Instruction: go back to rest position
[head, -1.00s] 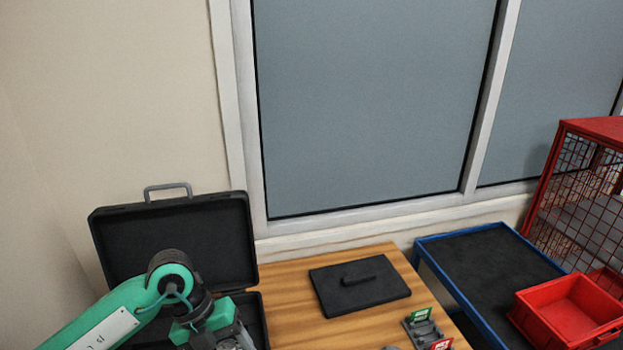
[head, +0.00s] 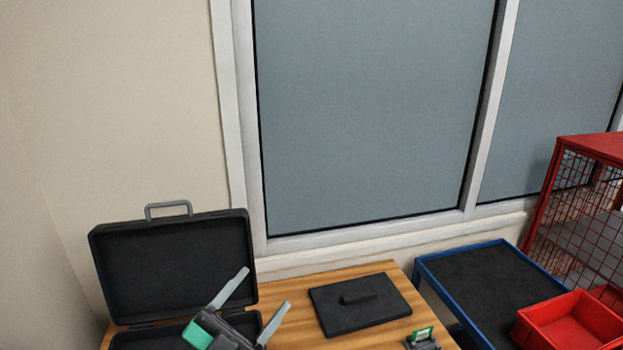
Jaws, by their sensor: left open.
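My left gripper (head: 254,308) shows at the bottom of the head view, in front of the open black case (head: 170,262). Its two grey fingers are spread apart and point up and to the right, with nothing between them. The case stands on the wooden table with its lid raised, and the gripper covers part of its lower half. My right gripper is not in view.
A black lid-like plate with a handle (head: 375,312) lies on the wooden table (head: 290,290). A grey holder with a green tag (head: 422,340) is at the front edge. To the right are a blue-edged cart (head: 485,280), red bins (head: 570,318) and a red mesh cage (head: 580,210).

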